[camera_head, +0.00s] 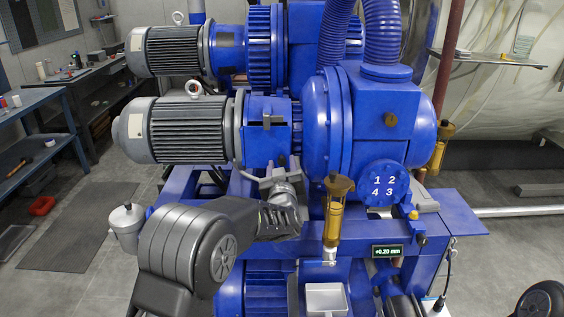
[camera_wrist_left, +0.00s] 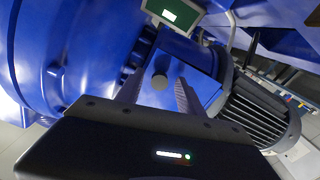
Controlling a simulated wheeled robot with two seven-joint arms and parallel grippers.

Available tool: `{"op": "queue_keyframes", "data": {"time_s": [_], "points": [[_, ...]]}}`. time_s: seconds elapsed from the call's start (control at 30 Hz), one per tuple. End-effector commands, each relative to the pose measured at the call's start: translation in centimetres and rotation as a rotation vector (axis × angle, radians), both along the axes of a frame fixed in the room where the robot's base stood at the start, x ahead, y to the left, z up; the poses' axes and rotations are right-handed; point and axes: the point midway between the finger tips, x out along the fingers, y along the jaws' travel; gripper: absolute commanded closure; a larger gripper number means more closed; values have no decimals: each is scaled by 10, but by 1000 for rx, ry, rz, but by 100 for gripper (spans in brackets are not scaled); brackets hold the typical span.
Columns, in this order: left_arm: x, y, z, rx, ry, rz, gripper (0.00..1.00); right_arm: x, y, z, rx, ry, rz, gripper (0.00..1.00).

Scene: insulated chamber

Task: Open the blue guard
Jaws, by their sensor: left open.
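The blue guard (camera_head: 267,137) is a box-shaped cover between the grey finned motor and the round blue pump housing. It looks closed in the head view. My left gripper (camera_head: 273,177) is just below the guard's front. My right gripper is not in view.
A brass-topped cylinder (camera_head: 334,210) stands close to the right of my left wrist. A small display (camera_head: 387,251) is mounted on the blue frame. A second motor (camera_head: 169,50) stands behind. A blue workbench (camera_head: 38,125) is at the left, with open floor before it.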

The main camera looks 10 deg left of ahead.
Motion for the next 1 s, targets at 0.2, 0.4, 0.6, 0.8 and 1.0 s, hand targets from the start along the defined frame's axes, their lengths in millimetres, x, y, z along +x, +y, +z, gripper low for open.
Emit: {"op": "queue_keyframes", "data": {"time_s": [0.2, 0.4, 0.6, 0.8, 1.0], "points": [[6, 1, 0, 0, 1, -1, 55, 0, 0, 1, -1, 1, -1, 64], [5, 1, -1, 1, 1, -1, 60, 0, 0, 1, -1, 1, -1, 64], [5, 1, -1, 1, 1, -1, 77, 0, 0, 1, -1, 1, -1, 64], [5, 1, 0, 1, 1, -1, 93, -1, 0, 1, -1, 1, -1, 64], [5, 1, 0, 1, 1, -1, 100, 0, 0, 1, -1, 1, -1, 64]]}}
